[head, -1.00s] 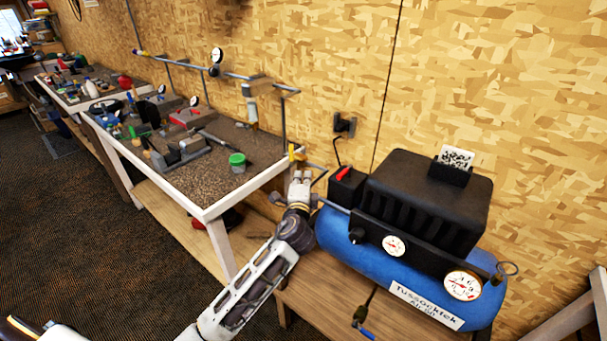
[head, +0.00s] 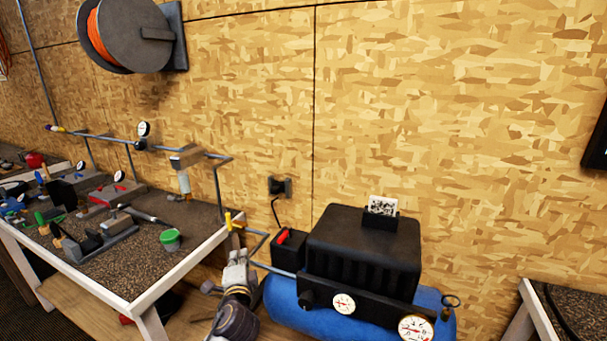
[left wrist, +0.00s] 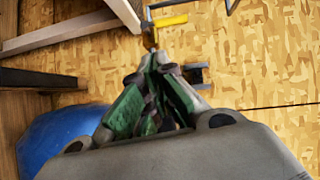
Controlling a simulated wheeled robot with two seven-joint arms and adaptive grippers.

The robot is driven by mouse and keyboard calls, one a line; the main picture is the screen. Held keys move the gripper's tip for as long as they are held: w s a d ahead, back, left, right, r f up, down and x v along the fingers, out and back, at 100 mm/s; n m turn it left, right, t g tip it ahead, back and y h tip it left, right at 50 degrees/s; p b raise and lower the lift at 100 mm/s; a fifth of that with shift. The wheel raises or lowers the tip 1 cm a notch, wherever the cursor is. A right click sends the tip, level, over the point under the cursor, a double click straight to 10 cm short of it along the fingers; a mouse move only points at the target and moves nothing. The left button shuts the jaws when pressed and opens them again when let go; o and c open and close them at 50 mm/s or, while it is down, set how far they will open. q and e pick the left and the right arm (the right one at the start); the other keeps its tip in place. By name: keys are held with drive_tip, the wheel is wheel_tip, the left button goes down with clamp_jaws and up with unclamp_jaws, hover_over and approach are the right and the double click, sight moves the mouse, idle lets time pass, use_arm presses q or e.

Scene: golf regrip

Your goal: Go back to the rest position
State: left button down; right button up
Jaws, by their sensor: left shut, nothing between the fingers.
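My left gripper (head: 237,258) is at the lower middle of the head view, between the workbench corner and the blue air compressor (head: 280,306). Its fingers are closed and hold nothing. In the left wrist view the closed fingers (left wrist: 158,70) point toward a yellow valve handle (left wrist: 168,21) on a pipe by the wall. The yellow handle (head: 229,221) also shows just above the gripper in the head view; the fingertips look apart from it, though the gap is hard to judge. My right gripper is not in view.
The workbench (head: 118,295) at left carries tools, a green tub (head: 170,239) and vises. A pipe with a gauge (head: 144,129) runs along the wall. The compressor's black housing (head: 363,250) stands right of my gripper. A hose reel (head: 127,35) hangs above. Another bench (head: 536,314) is at lower right.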

use_arm(q)
drive_tip(key=s+f+n+g+h, duration=0.2)
drive_tip(key=s+f+n+g, duration=0.3)
drive_tip(key=s, duration=0.5)
drive_tip(key=s+a+f+n+g+h, duration=0.1)
drive_tip(key=s+f+n+g, duration=0.25)
drive_tip(key=s+f, duration=0.5)
drive_tip(key=s+f+n+g+h, duration=0.25)
drive_tip(key=s+f+g, duration=0.2)
drive_tip(key=s, duration=0.75)
wheel_tip(320, 180, down, 33)
drive_tip(key=s+a+g+y, duration=0.1)
drive_tip(key=s+a, duration=0.1)
drive_tip(key=s+a+f, duration=0.4)
drive_tip(key=s+f, duration=0.6)
drive_tip(key=s+a+f+g, duration=0.1)
drive_tip(key=s+a+f, duration=0.3)
drive_tip(key=s+f, duration=0.6)
drive_tip(key=shift+s+y, duration=0.35)
drive_tip(key=shift+s, duration=0.1)
